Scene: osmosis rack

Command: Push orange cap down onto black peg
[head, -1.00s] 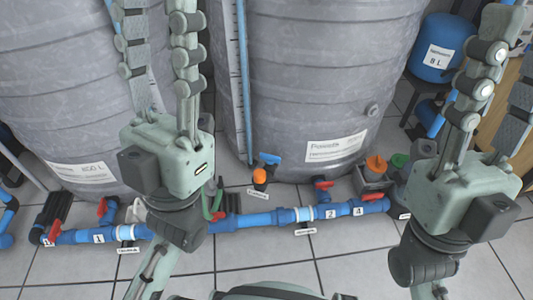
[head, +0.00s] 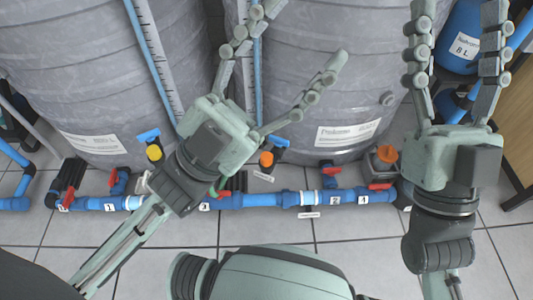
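An orange cap (head: 266,159) sits low between the two grey tanks, just below a blue valve handle and just right of my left wrist. Another orange cap (head: 387,154) is at the right on a grey box; I cannot tell which one the task means. No black peg can be made out. My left gripper (head: 305,32) is open and empty, its fingers spread toward the upper right in front of the tanks. My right gripper (head: 458,12) is open and empty at the upper right, fingers pointing up, near the second orange cap in the picture.
Two big grey tanks (head: 330,80) fill the back. A blue pipe (head: 262,199) with red valve handles runs along the floor. A yellow cap (head: 155,153) is left of my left arm. A blue tank (head: 456,45) stands at the right. The tiled floor in front (head: 340,235) is clear.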

